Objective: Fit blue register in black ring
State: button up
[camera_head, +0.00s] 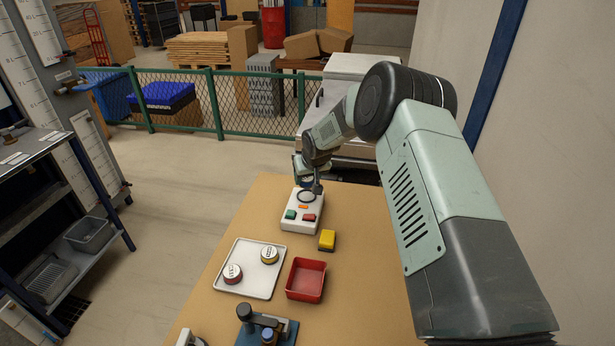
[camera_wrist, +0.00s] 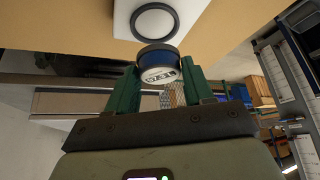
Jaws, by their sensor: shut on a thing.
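The blue register (camera_wrist: 156,63), a short round drum with a white numbered face, is held between the green fingers of my gripper (camera_wrist: 158,78) in the wrist view. The black ring (camera_wrist: 155,22) lies on the white top of the test box (camera_wrist: 122,20), just beyond the register in that view. In the head view my gripper (camera_head: 316,186) is above the far end of the white box (camera_head: 290,224), close to the ring (camera_head: 306,197). The register is hard to make out there.
The box has green, red and orange buttons. A yellow block (camera_head: 327,240) stands next to it. Nearer are a white tray (camera_head: 232,257) with a red and a yellow-rimmed register, a red bin (camera_head: 306,280) and a blue device (camera_head: 266,328). The table's right side is clear.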

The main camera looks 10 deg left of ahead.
jog(key=shift+f, duration=2.4)
dwell(1.9)
jog(key=o, duration=1.4)
jog(key=shift+c, duration=0.2)
jog(key=shift+r, duration=3.55)
